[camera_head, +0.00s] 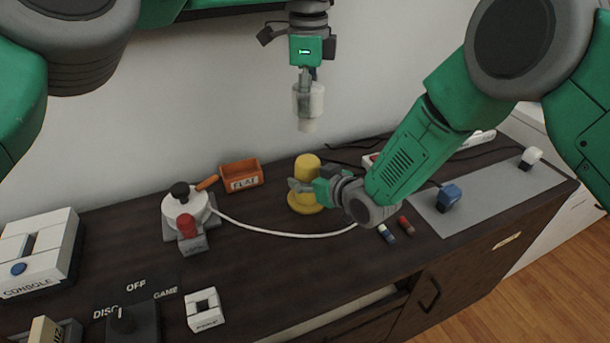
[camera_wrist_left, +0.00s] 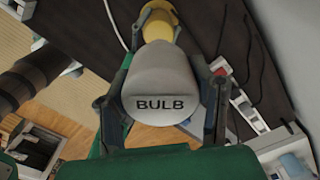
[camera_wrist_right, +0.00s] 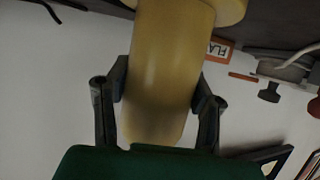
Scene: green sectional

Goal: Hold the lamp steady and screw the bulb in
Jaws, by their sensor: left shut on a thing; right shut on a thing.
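The yellow lamp (camera_head: 306,168) stands upright on the dark cabinet top, with a wide round base. My right gripper (camera_head: 300,186) is shut on the lamp's column from the right side. In the right wrist view its fingers press both sides of the yellow column (camera_wrist_right: 160,70). The pale bulb (camera_head: 309,100) hangs in the air above the lamp, apart from it. My left gripper (camera_head: 306,76) points down and is shut on the bulb. In the left wrist view the bulb (camera_wrist_left: 160,80), labelled BULB, sits between the fingers, with part of the yellow lamp (camera_wrist_left: 165,20) beyond it.
An orange FLAT tray (camera_head: 241,175) stands left of the lamp. A white round device (camera_head: 184,211) with a black knob is further left, its white cable curving across the front. A white console (camera_head: 38,252) is at far left. A grey mat (camera_head: 480,198) lies right.

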